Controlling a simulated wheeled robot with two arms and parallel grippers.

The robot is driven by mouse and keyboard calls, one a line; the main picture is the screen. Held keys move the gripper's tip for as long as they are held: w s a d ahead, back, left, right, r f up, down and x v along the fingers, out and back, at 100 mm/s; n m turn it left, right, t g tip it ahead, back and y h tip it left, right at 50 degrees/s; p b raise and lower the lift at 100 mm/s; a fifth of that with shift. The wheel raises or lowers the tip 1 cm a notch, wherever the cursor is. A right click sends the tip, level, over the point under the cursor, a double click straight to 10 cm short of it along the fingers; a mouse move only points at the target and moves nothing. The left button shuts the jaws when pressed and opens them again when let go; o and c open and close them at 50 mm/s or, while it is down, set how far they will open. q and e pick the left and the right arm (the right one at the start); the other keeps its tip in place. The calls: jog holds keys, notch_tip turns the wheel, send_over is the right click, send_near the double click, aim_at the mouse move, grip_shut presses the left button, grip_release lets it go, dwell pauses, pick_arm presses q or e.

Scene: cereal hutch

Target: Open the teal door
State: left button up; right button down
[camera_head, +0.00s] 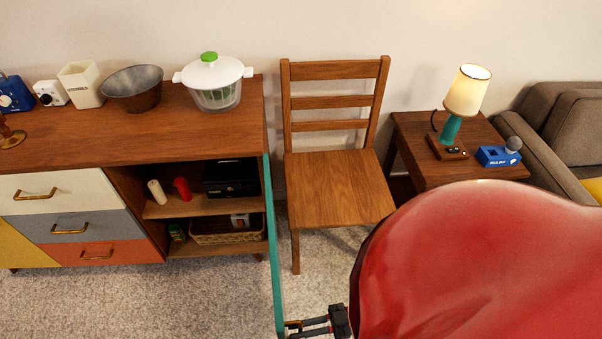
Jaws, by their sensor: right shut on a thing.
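The teal door (273,240) stands swung open at the right end of the wooden hutch (150,143). I see it almost edge-on, as a narrow teal strip running from the cabinet front toward me. The shelves behind it are exposed. My right gripper (296,327) is at the bottom of the view, at the door's near end on its right side. It is shut on the door's brass handle (292,325), which is mostly hidden by the fingers. My left gripper is not in view.
A wooden chair (338,188) stands just right of the door. A side table (415,150) holds a lamp (466,92). The open shelves hold a black box (230,178), candles and a basket (228,231). Carpet (180,297) is clear left of the door.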

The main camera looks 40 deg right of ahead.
jog(key=shift+s+f, duration=0.1)
jog(key=shift+f, duration=0.05)
jog(key=c, duration=1.2)
grip_release()
jog(key=shift+o, duration=0.2)
jog(key=b+v, duration=0.7)
jog(key=v, duration=1)
jog(key=shift+d, duration=0.2)
